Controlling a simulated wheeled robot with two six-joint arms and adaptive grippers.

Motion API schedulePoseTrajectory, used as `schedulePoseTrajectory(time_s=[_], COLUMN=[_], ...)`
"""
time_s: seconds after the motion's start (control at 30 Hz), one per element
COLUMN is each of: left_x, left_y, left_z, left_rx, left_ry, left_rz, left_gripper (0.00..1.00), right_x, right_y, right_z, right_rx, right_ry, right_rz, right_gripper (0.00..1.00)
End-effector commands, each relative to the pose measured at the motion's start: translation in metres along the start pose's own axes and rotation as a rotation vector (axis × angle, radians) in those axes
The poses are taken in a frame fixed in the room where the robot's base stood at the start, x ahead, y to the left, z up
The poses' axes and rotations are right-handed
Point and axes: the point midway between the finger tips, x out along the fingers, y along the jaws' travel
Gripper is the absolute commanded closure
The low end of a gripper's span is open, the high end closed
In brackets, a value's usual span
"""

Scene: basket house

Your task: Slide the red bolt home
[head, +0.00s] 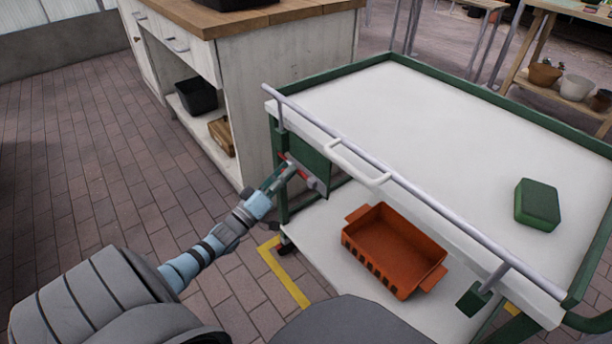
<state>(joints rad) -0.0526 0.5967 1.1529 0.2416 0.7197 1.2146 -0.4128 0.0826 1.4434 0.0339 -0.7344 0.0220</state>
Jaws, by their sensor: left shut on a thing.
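The red bolt (303,172) sits on the near left side of the green-framed cart, in front of a dark green panel (312,160) at the cart's corner post. My left gripper (288,170) reaches in from the left and is shut on the bolt. The fingers hide part of the bolt, and it is too small to tell how far it is slid. A grey plate (316,186) shows just right of the bolt. My right gripper is not in view.
The cart's white top (430,130) holds a green block (538,204). An orange crate (394,250) stands on the lower shelf. A pale rail (400,186) runs along the near edge. A wooden-topped cabinet (270,70) stands behind the cart. Brick floor lies open at left.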

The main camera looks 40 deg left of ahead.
Motion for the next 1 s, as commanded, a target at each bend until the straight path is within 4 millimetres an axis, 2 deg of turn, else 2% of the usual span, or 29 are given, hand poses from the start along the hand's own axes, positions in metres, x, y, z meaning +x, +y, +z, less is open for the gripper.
schedulePoseTrajectory(time_s=[0.27, 0.3, 0.4, 0.67, 0.77, 0.87, 1.0], left_x=[-0.004, -0.004, -0.003, -0.001, -0.006, -0.023, -0.062], left_y=[-0.005, -0.005, -0.004, -0.003, -0.003, -0.004, -0.003], left_z=[-0.009, -0.009, -0.008, -0.005, -0.004, -0.004, -0.004], left_rx=[0.001, 0.001, 0.001, 0.0, 0.0, 0.0, 0.001], left_ry=[0.012, 0.012, 0.011, 0.006, 0.005, 0.003, 0.001], left_rz=[-0.01, -0.01, -0.009, -0.004, -0.004, -0.007, -0.008], left_gripper=[1.0, 0.78, 0.62, 0.61, 0.61, 0.61, 0.61], right_x=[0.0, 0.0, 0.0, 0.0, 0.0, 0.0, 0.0], right_y=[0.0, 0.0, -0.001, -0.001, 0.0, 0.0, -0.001], right_z=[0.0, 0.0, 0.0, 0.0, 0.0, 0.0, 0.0], right_rx=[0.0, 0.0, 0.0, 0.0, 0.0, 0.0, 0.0], right_ry=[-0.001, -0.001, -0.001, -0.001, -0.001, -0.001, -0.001], right_rz=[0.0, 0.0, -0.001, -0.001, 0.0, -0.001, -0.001], right_gripper=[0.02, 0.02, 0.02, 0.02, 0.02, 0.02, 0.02])
